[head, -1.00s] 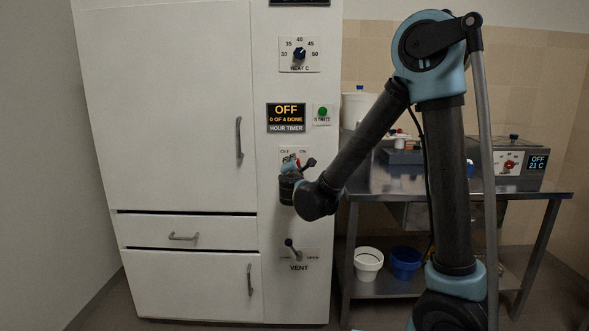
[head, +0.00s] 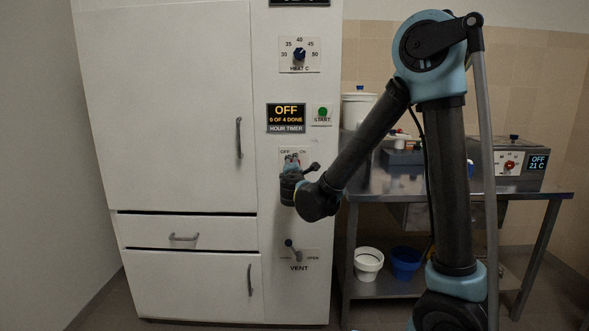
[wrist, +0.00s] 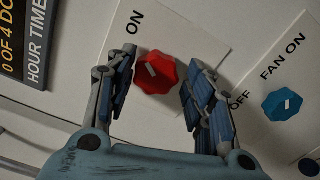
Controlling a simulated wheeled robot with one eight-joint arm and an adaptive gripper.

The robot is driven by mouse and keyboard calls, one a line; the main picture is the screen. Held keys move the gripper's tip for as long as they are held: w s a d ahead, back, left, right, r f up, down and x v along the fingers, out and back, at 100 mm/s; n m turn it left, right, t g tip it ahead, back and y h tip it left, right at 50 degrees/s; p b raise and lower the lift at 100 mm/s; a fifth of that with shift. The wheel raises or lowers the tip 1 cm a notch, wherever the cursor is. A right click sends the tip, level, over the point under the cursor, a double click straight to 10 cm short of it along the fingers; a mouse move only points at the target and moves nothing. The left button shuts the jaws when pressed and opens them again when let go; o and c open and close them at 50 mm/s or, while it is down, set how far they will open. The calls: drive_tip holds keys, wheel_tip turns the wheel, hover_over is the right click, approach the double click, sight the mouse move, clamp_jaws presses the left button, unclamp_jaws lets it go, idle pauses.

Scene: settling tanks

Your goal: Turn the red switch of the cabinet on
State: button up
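The red switch (wrist: 157,72) is a faceted knob with a short white mark, on a white plate of the cabinet (head: 185,105). The word ON is printed above it in the wrist view. My gripper (wrist: 160,78) is open, with one finger on each side of the knob. A gap shows between each finger and the knob, and nothing is held. In the head view my gripper (head: 291,165) is in front of the switch plate, below the hour timer, and largely hides the knob. The plate's lower part is hidden by my gripper in the wrist view.
A blue fan knob (wrist: 282,104) is close by on the right in the wrist view. The timer display (head: 287,117) reads OFF, with a green start button (head: 322,112) beside it. A vent lever (head: 292,248) is below. A steel table (head: 480,185) stands right of the cabinet.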

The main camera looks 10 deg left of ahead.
drive_tip(key=shift+a, duration=0.15)
drive_tip(key=v, duration=1.2)
drive_tip(key=shift+w, duration=0.1)
